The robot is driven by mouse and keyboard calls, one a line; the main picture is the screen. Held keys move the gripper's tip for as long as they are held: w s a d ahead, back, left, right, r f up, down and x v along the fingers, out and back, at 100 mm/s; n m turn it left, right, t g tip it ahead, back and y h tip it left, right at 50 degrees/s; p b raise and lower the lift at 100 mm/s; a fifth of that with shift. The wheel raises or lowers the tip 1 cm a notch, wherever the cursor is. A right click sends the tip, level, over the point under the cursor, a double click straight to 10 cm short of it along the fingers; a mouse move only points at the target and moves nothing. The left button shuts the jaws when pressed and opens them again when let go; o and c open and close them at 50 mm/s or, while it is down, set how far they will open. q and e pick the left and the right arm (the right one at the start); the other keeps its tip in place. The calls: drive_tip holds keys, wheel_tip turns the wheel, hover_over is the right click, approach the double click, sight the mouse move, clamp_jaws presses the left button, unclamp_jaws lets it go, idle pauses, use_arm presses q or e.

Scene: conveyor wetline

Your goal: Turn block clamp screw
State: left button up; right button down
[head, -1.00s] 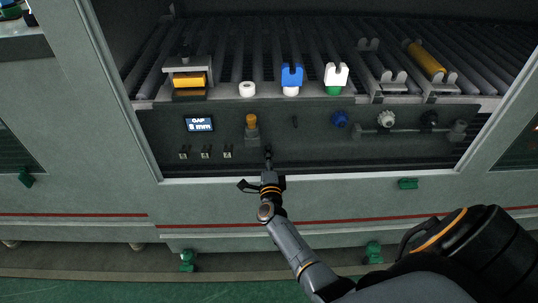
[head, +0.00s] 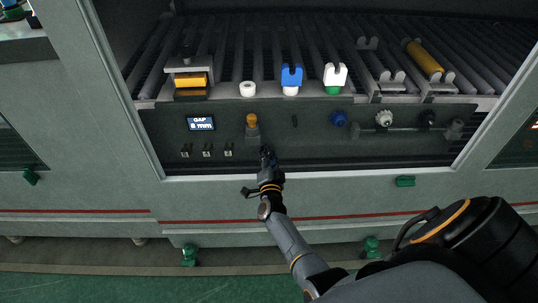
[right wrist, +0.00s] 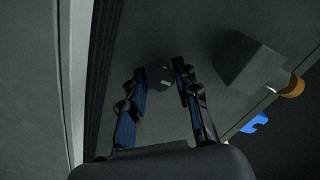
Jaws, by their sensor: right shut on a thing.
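My right gripper (head: 267,158) reaches up from below to the dark panel, just beneath the orange-topped grey block (head: 252,133). In the right wrist view, its two blue-padded fingers (right wrist: 160,82) stand on either side of a small dark faceted knob, apparently the clamp screw (right wrist: 160,73), and are shut on it. The grey block (right wrist: 252,70) shows to the right of the fingers there, with its orange top (right wrist: 293,86) beyond. In the head view the gripper hides most of the screw. My left gripper is not in view.
On the panel are a gap display (head: 200,123), several small switches (head: 207,151), a blue knob (head: 338,119) and a white knob (head: 383,119). Above, the roller ledge holds a yellow block (head: 191,79), a white ring (head: 248,89) and a blue piece (head: 291,75).

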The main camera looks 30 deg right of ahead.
drive_tip(key=shift+f, duration=0.1)
idle(0.3)
drive_tip(key=c, duration=1)
unclamp_jaws()
drive_tip(key=v, duration=0.7)
drive_tip(key=shift+s+a, duration=0.15)
drive_tip(key=shift+s, duration=0.15)
